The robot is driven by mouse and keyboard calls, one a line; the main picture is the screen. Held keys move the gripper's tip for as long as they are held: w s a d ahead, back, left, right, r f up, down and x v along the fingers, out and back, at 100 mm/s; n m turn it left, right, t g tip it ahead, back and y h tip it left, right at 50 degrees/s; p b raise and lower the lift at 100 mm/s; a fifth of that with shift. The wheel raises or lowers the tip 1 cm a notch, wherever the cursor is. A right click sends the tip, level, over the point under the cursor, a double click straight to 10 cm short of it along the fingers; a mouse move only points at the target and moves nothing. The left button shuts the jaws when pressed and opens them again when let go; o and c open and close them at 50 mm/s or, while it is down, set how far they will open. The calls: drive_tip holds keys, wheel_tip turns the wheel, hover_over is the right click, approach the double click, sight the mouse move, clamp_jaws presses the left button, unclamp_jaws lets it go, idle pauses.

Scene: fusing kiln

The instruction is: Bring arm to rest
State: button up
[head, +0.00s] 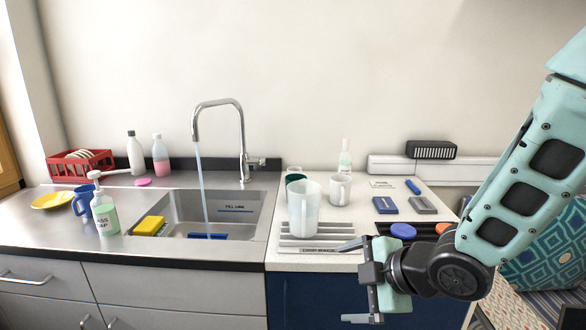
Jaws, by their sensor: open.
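My arm comes in from the right side of the head view. My gripper (357,281) is in front of the counter's front edge, over the blue cabinet. Its two fingers are spread apart and hold nothing. The upper finger is close to the front of the grey drain rack in the picture. I cannot tell from this view whether it touches the counter.
Water runs from the tap (241,125) into the sink (243,199). A frosted jug (304,212) stands on the drain rack (300,247), with a white cup (340,189) behind. A soap bottle (105,214) stands left.

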drive_tip(key=s+d+r+m+g+h, duration=0.1)
drive_tip(key=s+m+g+h, duration=0.1)
drive_tip(key=s+m, duration=0.2)
drive_tip(key=s+d+r+m+g+h, duration=0.1)
drive_tip(key=s+m, duration=0.3)
drive_tip(key=s, duration=0.6)
drive_tip(key=s+d+r+m+g+h, duration=0.1)
drive_tip(key=s+r+m+g+h, duration=0.1)
drive_tip(key=s, duration=0.5)
drive_tip(key=m+g+h, duration=0.1)
drive_tip(key=m+g, duration=0.1)
drive_tip(key=shift+s+d+m, duration=0.25)
drive_tip(key=shift+s+m, duration=0.05)
drive_tip(key=shift+s, duration=0.1)
